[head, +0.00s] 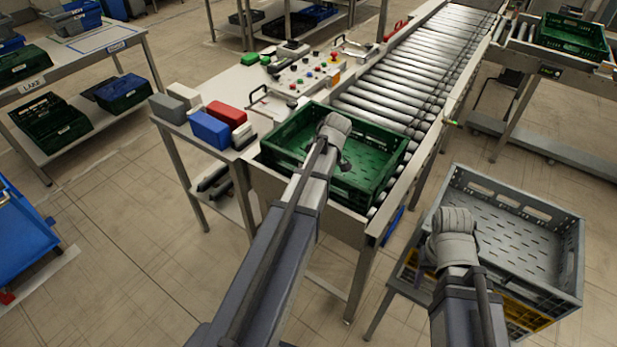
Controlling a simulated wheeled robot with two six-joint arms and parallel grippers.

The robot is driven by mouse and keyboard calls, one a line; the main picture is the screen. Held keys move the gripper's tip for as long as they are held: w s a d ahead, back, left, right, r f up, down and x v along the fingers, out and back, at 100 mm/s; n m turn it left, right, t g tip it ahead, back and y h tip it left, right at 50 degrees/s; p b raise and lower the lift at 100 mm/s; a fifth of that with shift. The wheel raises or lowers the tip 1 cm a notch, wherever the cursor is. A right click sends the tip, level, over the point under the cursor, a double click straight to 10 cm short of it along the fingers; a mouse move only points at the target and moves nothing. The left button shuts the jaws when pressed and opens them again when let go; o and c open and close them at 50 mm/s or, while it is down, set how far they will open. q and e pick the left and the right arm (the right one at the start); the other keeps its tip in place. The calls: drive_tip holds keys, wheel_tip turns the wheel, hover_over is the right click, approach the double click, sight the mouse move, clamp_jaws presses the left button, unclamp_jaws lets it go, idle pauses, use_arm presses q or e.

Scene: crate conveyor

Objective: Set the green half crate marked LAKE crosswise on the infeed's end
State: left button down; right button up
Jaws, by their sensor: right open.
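A green crate (385,189) lies across the near end of the infeed's roller conveyor (405,85), its long sides running across the rollers. It looks level; I cannot tell whether it rests fully on the rollers. No LAKE mark is readable on it. My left gripper (343,163) is over the crate's inside, pointing down; its fingers are mostly hidden by my wrist, so its jaws and any contact are unclear. My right gripper (455,240) is open, at the left side of a grey crate (577,265) on a low stand; its fingertips are largely hidden.
A control panel (305,75) with buttons stands left of the rollers, near red (227,114) and blue (209,130) boxes. A LAKE label (32,84) marks a shelf rack at left with green crates (122,92). Another green crate (575,35) sits on the far right conveyor.

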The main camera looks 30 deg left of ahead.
use_arm(q)
drive_tip(key=shift+f, duration=0.15)
drive_tip(key=shift+f, duration=0.2)
drive_tip(key=c, duration=0.8)
unclamp_jaws()
drive_tip(key=shift+r, duration=0.1)
drive_tip(key=shift+r, duration=0.1)
drive_tip(key=p+v, duration=1.1)
drive_tip(key=v, duration=0.1)
drive_tip(key=shift+r, duration=0.1)
